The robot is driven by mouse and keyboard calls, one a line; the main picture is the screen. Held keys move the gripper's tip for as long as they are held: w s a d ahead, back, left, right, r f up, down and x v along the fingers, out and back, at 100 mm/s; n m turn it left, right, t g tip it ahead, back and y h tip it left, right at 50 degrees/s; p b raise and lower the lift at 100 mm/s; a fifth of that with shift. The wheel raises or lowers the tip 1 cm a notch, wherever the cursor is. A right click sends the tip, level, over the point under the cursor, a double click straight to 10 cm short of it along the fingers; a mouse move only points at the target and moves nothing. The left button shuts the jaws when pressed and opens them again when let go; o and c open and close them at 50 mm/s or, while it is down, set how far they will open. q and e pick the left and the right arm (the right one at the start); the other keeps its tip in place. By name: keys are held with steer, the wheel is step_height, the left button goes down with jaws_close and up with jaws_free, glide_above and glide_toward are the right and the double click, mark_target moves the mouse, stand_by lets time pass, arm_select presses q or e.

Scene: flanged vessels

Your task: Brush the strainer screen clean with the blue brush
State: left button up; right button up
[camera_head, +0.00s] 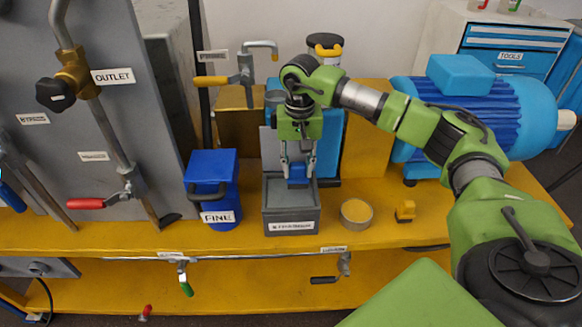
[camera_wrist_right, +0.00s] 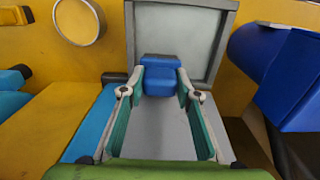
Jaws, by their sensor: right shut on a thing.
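The strainer is a grey box (camera_head: 291,229) on the yellow bench, with its lid (camera_head: 268,146) standing open behind it. Its pale grey square top, apparently the screen (camera_wrist_right: 182,40), shows in the wrist view inside a darker rim. My right gripper (camera_head: 298,164) points down at the back of the box and is shut on the blue brush (camera_head: 298,174). The brush also shows between the fingertips in the wrist view (camera_wrist_right: 160,76), at the rim nearest the lid. Its bristles are hidden, so I cannot tell whether they touch the screen. My left gripper is out of view.
A blue container marked FINE (camera_head: 211,180) stands left of the box. A round tin with yellow contents (camera_head: 356,212) and a small yellow block (camera_head: 405,210) stand right. A large blue motor (camera_head: 490,108) is farther right. A yellow-handled valve (camera_head: 240,75) rises behind.

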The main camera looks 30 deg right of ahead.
steer(key=shift+s+d+f, duration=0.1)
steer(key=shift+s+d, duration=0.2)
steer(key=shift+d, duration=0.05)
steer(key=shift+a, duration=0.1)
steer(key=shift+w+a, duration=0.4)
steer(key=shift+a, duration=0.2)
steer(key=shift+w+a, duration=0.4)
steer(key=shift+a, duration=0.2)
steer(key=shift+w+a, duration=0.1)
steer(key=shift+w+a+p, duration=0.3)
steer(key=shift+w+a, duration=0.5)
steer(key=shift+a, duration=0.35)
steer(key=shift+r, duration=0.2)
steer(key=shift+s+d, duration=0.1)
steer(key=shift+s+d+f, duration=0.1)
steer(key=shift+s+d, duration=0.3)
steer(key=shift+d, duration=0.2)
steer(key=shift+s+d+f, duration=0.1)
steer(key=shift+s+d, duration=0.3)
steer(key=shift+d, duration=0.2)
